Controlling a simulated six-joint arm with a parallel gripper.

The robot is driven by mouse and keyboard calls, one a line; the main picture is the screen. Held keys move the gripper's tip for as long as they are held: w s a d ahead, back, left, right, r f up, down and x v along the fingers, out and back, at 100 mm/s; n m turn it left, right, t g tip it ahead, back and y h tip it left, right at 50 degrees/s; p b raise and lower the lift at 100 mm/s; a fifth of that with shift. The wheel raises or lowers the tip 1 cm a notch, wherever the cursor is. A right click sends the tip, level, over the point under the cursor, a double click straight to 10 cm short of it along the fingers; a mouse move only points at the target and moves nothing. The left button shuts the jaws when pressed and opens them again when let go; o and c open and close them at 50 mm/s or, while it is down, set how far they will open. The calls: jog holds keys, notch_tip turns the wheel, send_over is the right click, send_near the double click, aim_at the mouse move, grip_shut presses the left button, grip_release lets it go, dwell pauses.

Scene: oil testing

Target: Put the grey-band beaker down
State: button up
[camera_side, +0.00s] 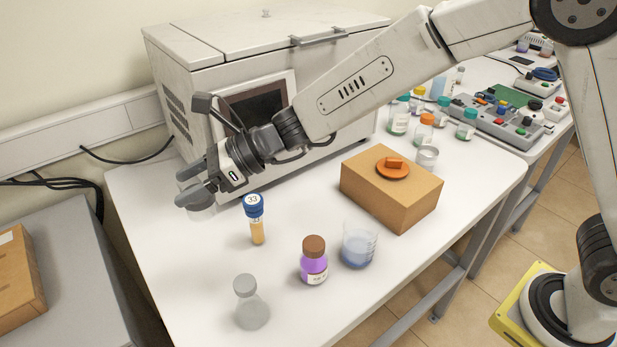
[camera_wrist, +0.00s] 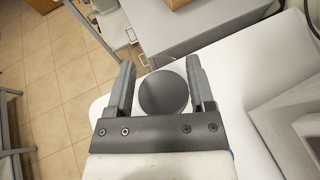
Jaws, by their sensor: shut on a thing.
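My gripper (camera_side: 190,186) is at the left of the white table, in front of the large white machine. Its fingers are shut around a round vessel, the grey-band beaker (camera_side: 203,211), which shows only partly below the fingers. In the wrist view, the beaker (camera_wrist: 163,94) is a dark grey disc between the two fingers of my gripper (camera_wrist: 161,66). The side view does not clearly show whether its base touches the table (camera_side: 180,260). Any grey band is hidden.
A blue-capped amber tube (camera_side: 256,220) stands just right of the gripper. A stoppered flask (camera_side: 251,305), purple bottle (camera_side: 314,262), beaker of bluish liquid (camera_side: 358,245) and cardboard box (camera_side: 390,190) stand further off. The white machine (camera_side: 180,60) is behind. The table's left front is clear.

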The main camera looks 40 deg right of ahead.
jog(key=s+d+m+t+h, duration=0.15)
jog(key=s+d, duration=0.35)
jog(key=d, duration=0.8)
jog(key=s+d+m+t+h, duration=0.15)
jog(key=s+d, duration=0.35)
jog(key=d, duration=0.8)
jog(key=shift+m+t+y, duration=0.4)
jog(key=shift+w+a+f, duration=0.1)
jog(key=shift+a+f, duration=0.05)
jog(key=shift+f, duration=1.2)
jog(key=shift+w+a+f, duration=0.1)
jog(key=shift+f, duration=1.2)
jog(key=shift+w, duration=0.15)
jog(key=w+a+f, duration=0.2)
jog(key=w+f, duration=0.7)
jog(key=w, duration=0.4)
jog(key=shift+a+f, duration=0.15)
jog(key=shift+a, duration=0.1)
